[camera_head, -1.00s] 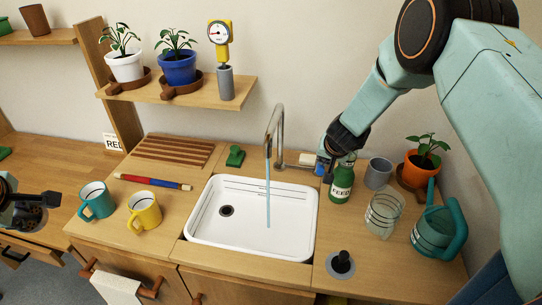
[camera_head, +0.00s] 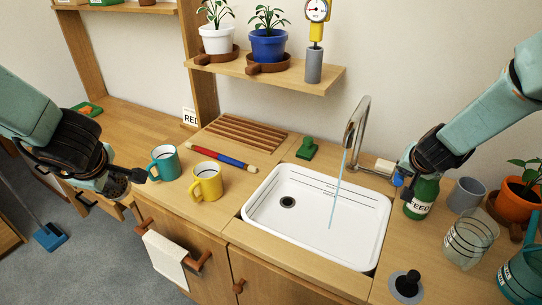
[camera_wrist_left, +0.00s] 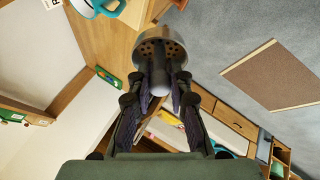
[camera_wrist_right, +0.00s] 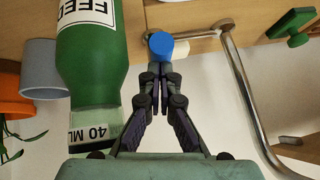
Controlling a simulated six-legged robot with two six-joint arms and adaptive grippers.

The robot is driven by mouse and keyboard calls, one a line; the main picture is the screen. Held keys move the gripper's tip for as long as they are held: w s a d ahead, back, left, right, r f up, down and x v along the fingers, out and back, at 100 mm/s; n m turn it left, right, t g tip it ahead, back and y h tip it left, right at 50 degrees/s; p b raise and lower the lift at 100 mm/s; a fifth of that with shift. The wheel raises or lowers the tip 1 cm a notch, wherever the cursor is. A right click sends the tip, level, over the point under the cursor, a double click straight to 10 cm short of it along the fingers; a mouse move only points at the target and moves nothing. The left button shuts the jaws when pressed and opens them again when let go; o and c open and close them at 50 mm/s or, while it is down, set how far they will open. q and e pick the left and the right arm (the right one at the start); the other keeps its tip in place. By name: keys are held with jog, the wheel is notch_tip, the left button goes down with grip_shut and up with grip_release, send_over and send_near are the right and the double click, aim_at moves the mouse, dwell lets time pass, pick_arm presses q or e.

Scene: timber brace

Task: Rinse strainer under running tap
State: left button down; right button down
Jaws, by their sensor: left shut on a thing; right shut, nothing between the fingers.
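The metal strainer (camera_head: 117,188) has a perforated bowl and hangs at the left of the counter, left of the teal mug. My left gripper (camera_head: 128,180) is shut on its handle; the bowl (camera_wrist_left: 178,42) shows beyond the fingers in the left wrist view. The chrome tap (camera_head: 362,118) runs a thin stream of water (camera_head: 338,190) into the white sink (camera_head: 330,243). My right gripper (camera_head: 404,178) is shut and empty at the tap's blue-ended lever (camera_wrist_right: 160,43). I cannot tell whether its fingertips touch it.
A teal mug (camera_head: 164,164) and a yellow mug (camera_head: 207,182) stand between strainer and sink. A green feed bottle (camera_head: 421,197), a grey cup (camera_head: 466,195) and a glass jar (camera_head: 468,240) stand at the right. A plant shelf (camera_head: 290,80) overhangs the counter's back.

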pick_arm(q)
jog(key=shift+s+f+b, duration=0.1)
jog(key=shift+f+b, duration=0.25)
jog(key=shift+f, duration=0.35)
pick_arm(e)
jog(key=shift+s+f, duration=0.15)
jog(key=shift+f, duration=0.1)
pick_arm(q)
jog(key=shift+s+a+f+b, duration=0.2)
jog(key=shift+s+f+b, duration=0.05)
jog(key=shift+f+b, duration=0.25)
pick_arm(e)
jog(key=shift+s+a+f, duration=0.1)
jog(key=shift+s+a, duration=0.15)
jog(key=shift+s, duration=0.1)
jog(key=shift+f, duration=0.25)
pick_arm(q)
jog(key=shift+w+d, duration=0.1)
pick_arm(e)
jog(key=shift+s+r, duration=0.3)
jog(key=shift+r, duration=0.05)
pick_arm(q)
jog(key=shift+w, duration=0.1)
pick_arm(e)
jog(key=v, duration=0.7)
jog(key=shift+a+r, duration=0.1)
